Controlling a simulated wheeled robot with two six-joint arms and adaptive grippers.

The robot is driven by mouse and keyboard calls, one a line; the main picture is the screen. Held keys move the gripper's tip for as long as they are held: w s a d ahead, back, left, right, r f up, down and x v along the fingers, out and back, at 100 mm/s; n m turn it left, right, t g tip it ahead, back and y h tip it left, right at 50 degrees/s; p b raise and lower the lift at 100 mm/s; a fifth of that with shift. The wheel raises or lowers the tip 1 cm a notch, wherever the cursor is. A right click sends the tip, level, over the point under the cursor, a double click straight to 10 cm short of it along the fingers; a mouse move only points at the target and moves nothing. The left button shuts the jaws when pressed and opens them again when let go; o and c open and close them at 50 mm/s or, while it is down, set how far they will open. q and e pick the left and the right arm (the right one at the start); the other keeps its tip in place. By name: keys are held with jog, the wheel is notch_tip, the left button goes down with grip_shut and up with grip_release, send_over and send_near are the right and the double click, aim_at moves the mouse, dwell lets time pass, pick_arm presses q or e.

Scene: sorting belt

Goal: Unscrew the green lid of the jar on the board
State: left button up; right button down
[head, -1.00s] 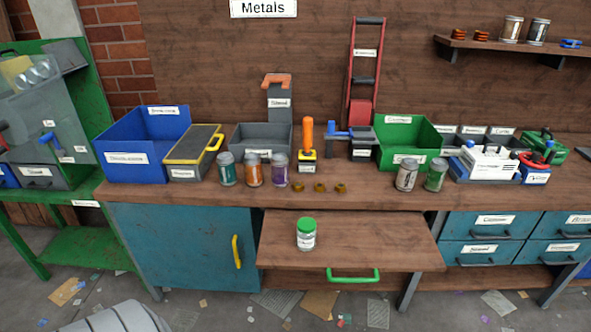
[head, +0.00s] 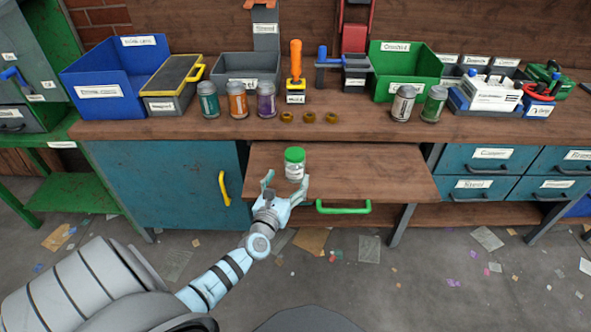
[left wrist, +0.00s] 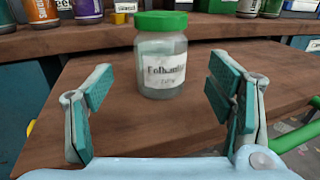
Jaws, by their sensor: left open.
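The clear jar (head: 295,171) stands upright on the pull-out wooden board (head: 380,172), with its green lid (head: 294,154) on top. In the left wrist view the jar (left wrist: 161,68) has a white label with lettering, and its green lid (left wrist: 161,21) sits on it. My left gripper (head: 284,182) is open just in front of the jar, at the board's front edge. In the left wrist view its two teal-padded fingers (left wrist: 162,95) stand apart on either side of the jar's near side, touching nothing visible. My right gripper is not in view.
A green handle (head: 343,208) sticks out from the board's front. Behind, the workbench (head: 205,128) holds several jars, a blue bin (head: 115,92), a grey bin (head: 248,85) and a green bin (head: 403,88). The board right of the jar is clear.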

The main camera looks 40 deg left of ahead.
aim_at(291, 171)
pick_arm(q)
jog(key=x, duration=0.2)
jog(key=b+x, duration=0.1)
jog(key=x, duration=0.2)
jog(key=shift+w+r, duration=0.25)
jog(key=shift+w+a, duration=0.15)
jog(key=shift+w, duration=0.25)
jog(key=c, duration=1.5)
jog(key=shift+o, duration=0.2)
notch_tip(291, 171, up, 10)
jog(key=p, duration=0.9)
jog(key=shift+s+r, duration=0.1)
jog(key=shift+r, duration=0.1)
jog(key=shift+f, duration=0.1)
jog(key=o, duration=0.6)
jog(key=shift+f, duration=0.1)
grip_shut()
